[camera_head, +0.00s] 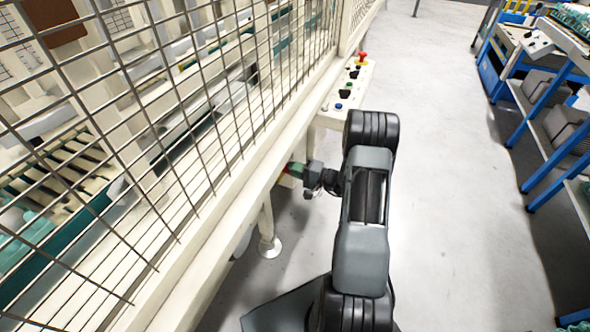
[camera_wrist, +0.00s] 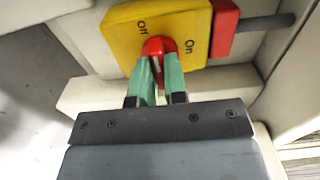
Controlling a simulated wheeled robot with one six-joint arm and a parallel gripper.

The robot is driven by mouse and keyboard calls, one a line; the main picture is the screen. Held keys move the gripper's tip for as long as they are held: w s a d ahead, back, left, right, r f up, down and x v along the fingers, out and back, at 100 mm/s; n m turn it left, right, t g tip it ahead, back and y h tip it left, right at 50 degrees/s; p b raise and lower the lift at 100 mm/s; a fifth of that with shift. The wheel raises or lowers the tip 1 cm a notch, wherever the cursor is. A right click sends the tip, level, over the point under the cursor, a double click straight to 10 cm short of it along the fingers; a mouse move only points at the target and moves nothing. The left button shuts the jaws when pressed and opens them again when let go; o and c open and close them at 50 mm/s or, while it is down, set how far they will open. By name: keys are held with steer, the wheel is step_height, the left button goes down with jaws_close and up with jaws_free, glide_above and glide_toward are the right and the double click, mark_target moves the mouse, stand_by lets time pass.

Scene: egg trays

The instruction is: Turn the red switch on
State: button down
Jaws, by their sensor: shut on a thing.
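The red switch (camera_wrist: 155,46) sits in the middle of a yellow plate (camera_wrist: 130,25) marked "Off" on the left and "On" on the right in the wrist view. My gripper (camera_wrist: 160,66) has its green fingers shut on the red switch, one on each side. The fingers hide part of the switch, so I cannot tell exactly which mark it points to. In the head view, my gripper (camera_head: 297,172) reaches left to the side of the cream machine frame, and the switch is mostly hidden there.
A red block (camera_wrist: 226,28) with a grey rod adjoins the yellow plate. A wire-mesh guard (camera_head: 180,110) stands above the gripper at left. A button panel (camera_head: 348,92) is beyond my arm. Blue shelves (camera_head: 545,120) stand at right, with clear floor (camera_head: 450,150) between.

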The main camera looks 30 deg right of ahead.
stand_by(0.3)
steer(key=shift+m+p, duration=3.25)
steer(key=shift+m, duration=5.95)
steer(key=c, duration=1.2)
jaws_free()
steer(key=shift+o, duration=0.2)
